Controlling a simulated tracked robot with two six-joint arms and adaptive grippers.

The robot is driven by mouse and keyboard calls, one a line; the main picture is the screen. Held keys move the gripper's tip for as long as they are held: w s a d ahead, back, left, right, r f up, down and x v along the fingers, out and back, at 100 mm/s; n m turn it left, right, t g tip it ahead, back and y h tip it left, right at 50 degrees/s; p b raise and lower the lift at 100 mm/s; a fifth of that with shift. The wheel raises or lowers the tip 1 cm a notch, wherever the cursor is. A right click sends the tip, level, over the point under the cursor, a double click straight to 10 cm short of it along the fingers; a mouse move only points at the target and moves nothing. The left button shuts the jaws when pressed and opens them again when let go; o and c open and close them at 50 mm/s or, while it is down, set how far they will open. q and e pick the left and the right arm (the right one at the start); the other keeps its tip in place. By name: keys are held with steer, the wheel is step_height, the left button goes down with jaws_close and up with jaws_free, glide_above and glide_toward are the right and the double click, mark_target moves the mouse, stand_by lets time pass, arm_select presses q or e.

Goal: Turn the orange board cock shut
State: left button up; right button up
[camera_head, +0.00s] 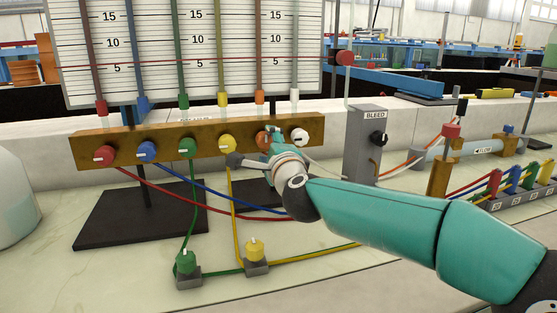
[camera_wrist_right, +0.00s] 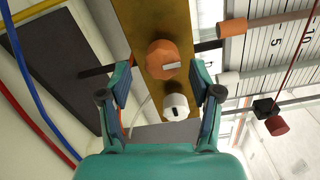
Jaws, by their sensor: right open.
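The orange cock (camera_wrist_right: 162,60) is on the brass-coloured board (camera_wrist_right: 138,15), and its knob with a pale pointer mark lies ahead of my right gripper in the right wrist view. In the head view the orange cock (camera_head: 263,138) is partly hidden behind my right gripper (camera_head: 256,158). My right gripper (camera_wrist_right: 162,85) is open, its fingers on either side of the space in front of the orange knob. I cannot tell whether either finger touches it. The white cock (camera_wrist_right: 176,106) also sits between the fingers, nearer the palm. My left gripper is out of view.
Red (camera_head: 104,154), blue (camera_head: 147,150), green (camera_head: 188,147) and yellow (camera_head: 227,144) cocks line the board to the left. Coloured tubes run below it. A grey BLEED post (camera_head: 364,150) stands to the right. Green (camera_head: 186,262) and yellow (camera_head: 255,250) knobs stand on the bench in front.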

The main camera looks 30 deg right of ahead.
steer(key=v, duration=0.8)
steer(key=shift+s, duration=0.35)
steer(key=shift+f, duration=0.15)
